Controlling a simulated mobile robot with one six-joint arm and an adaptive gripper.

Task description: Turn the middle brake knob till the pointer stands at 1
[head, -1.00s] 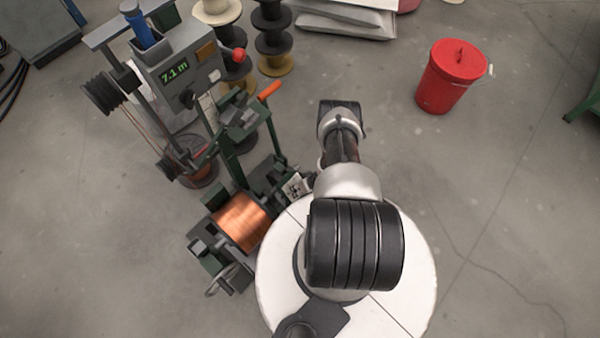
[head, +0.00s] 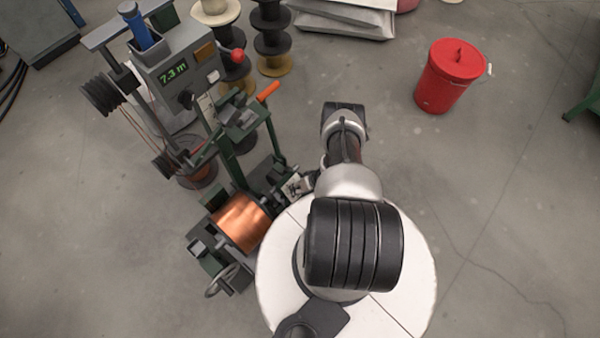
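The winding machine (head: 232,165) stands left of my base, with a bright copper spool (head: 241,222) at its near end. A small pale plate with dark marks (head: 294,188) sits at the machine's right side, just beyond the spool. It may be the brake dial, but the knobs, pointer and numerals are too small or covered to tell. My gripper (head: 305,181) is at this plate, partly hidden by my own arm. Its fingers are too small to tell whether they are open or on a knob. The machine's display (head: 173,72) reads 7.3 m.
A handwheel (head: 222,281) sticks out at the machine's near end. A red-knobbed lever (head: 238,55) and an orange handle (head: 268,92) rise from the machine. A red bucket (head: 450,76) stands at upper right.

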